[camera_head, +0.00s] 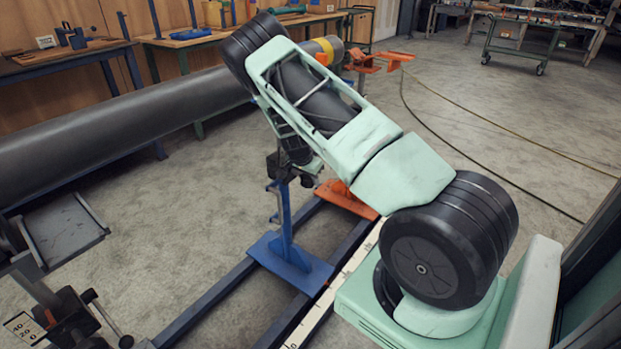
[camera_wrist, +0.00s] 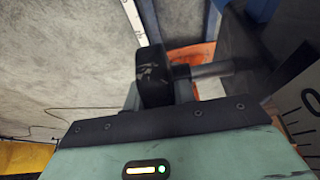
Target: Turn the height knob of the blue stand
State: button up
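The blue stand (camera_head: 287,255) stands on the floor rails in the middle of the head view, with a flat base and an upright post. My arm passes above it, and my gripper is down near the top of the post, mostly hidden behind my own arm. In the wrist view, a dark block that looks like the height knob (camera_wrist: 154,78) is just ahead of my gripper's body, with a metal shaft (camera_wrist: 215,69) running to its right. My fingertips are not clear there, so I cannot tell whether they touch the knob or are open.
An orange stand (camera_head: 347,199) is just behind the blue one. A dark support (camera_head: 62,232) stands at left. Workbenches (camera_head: 70,62) line the back. Open floor lies right.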

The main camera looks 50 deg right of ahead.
jog(key=c, duration=0.4)
jog(key=shift+o, duration=0.2)
jog(key=shift+a+f+h+b, duration=0.1)
jog(key=shift+h+b, duration=0.25)
jog(key=shift+h, duration=0.65)
jog(key=shift+h+b, duration=1)
jog(key=shift+h, duration=0.1)
jog(key=shift+t+h+b, duration=0.3)
jog(key=shift+h+b, duration=0.5)
jog(key=shift+b, duration=0.35)
jog(key=shift+r+h+b, duration=0.2)
jog(key=shift+h+b, duration=0.2)
jog(key=shift+b, duration=0.15)
jog(key=shift+r, duration=0.1)
